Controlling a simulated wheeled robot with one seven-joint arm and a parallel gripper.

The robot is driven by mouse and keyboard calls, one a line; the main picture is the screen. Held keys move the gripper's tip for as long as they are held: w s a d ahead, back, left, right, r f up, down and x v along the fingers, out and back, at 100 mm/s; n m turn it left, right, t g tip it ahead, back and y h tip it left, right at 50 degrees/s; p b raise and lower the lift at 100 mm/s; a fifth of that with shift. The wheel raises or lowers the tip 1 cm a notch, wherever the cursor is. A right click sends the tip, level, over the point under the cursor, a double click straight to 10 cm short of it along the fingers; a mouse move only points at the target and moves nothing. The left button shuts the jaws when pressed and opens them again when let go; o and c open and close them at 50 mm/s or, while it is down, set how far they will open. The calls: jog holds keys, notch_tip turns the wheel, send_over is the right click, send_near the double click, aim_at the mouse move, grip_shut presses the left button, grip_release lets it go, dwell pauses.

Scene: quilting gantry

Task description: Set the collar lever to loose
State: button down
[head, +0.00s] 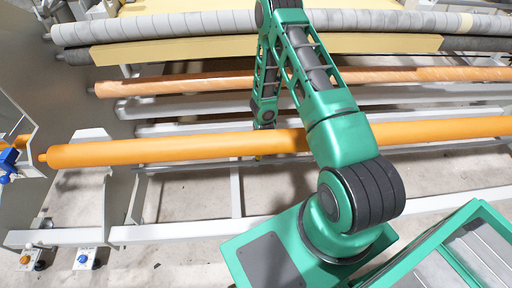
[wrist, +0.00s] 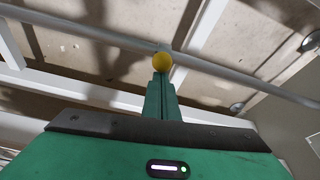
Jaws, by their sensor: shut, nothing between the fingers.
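My gripper (wrist: 161,78) is shut and empty in the wrist view, its green fingers together. A yellow ball-shaped knob (wrist: 163,61) shows just beyond the fingertips; I cannot tell whether they touch it. A thin grey bar (wrist: 120,45) runs behind the knob. In the head view the fingers are hidden behind the orange roll (head: 180,148); a small bit of yellow (head: 258,157) shows just under it. A blue fitting (head: 8,160) sits at the roll's left end. I cannot tell for sure which part is the collar lever, or its setting.
An orange-brown roll (head: 180,84) and a pale grey roll (head: 180,24) lie farther back. White frame rails (head: 180,232) cross below the rolls. Two small floor boxes with an orange knob (head: 25,260) and a blue knob (head: 83,258) stand at lower left.

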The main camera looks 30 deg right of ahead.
jog(key=shift+s+a+f, duration=0.2)
jog(key=shift+s+a, duration=0.1)
jog(key=shift+s, duration=0.35)
jog(key=shift+w, duration=0.1)
jog(key=shift+w+d+r, duration=0.15)
jog(key=shift+w+d, duration=0.05)
jog(key=shift+w, duration=0.1)
jog(key=w+d, duration=0.3)
jog(key=w, duration=0.6)
jog(key=s+d+r, duration=0.1)
jog(key=s+r, duration=0.3)
jog(key=r, duration=0.6)
jog(key=s+d+r+g, duration=0.1)
jog(key=s+r, duration=0.3)
jog(key=r, duration=0.6)
jog(key=s+d+r+m+h, duration=0.1)
jog(key=s+d+r, duration=0.2)
jog(key=r, duration=0.8)
jog(key=shift+s+d+g, duration=0.15)
jog(key=shift+s+g, duration=0.15)
jog(key=shift+s, duration=0.25)
